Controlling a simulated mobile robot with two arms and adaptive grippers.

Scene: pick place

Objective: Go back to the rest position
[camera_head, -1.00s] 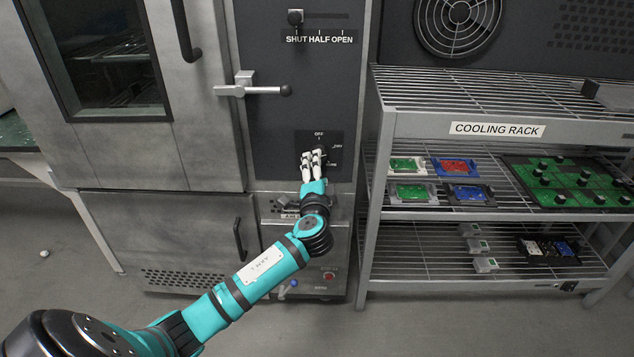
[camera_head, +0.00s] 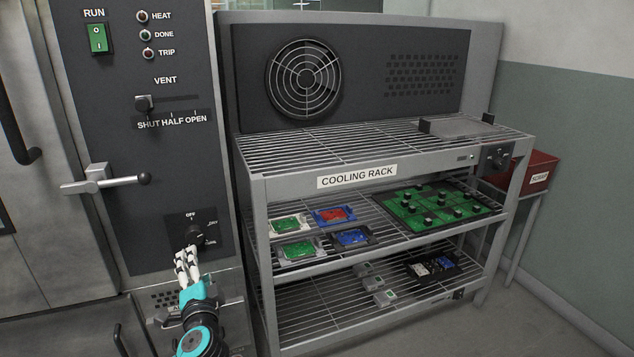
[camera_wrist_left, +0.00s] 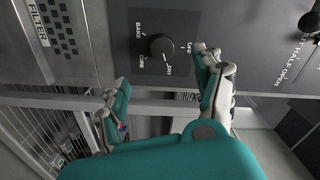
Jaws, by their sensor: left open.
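My left gripper (camera_head: 187,262) is in front of the dark oven panel, its white fingers pointing up just below and left of a black dial (camera_head: 197,233). In the left wrist view, the left gripper (camera_wrist_left: 163,82) is open and empty, its two teal-and-white fingers spread wide apart. The same dial (camera_wrist_left: 161,47) shows beyond the gap between them, clear of both fingers, with the words BAKE and DRY around it. My right gripper is in neither view.
A lever handle (camera_head: 105,181) sticks out of the oven at left, above the gripper. A vent slider (camera_head: 144,103) sits higher. The cooling rack (camera_head: 425,163) stands close on the right, holding trays and small boards. A red bin (camera_head: 540,170) stands beyond it.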

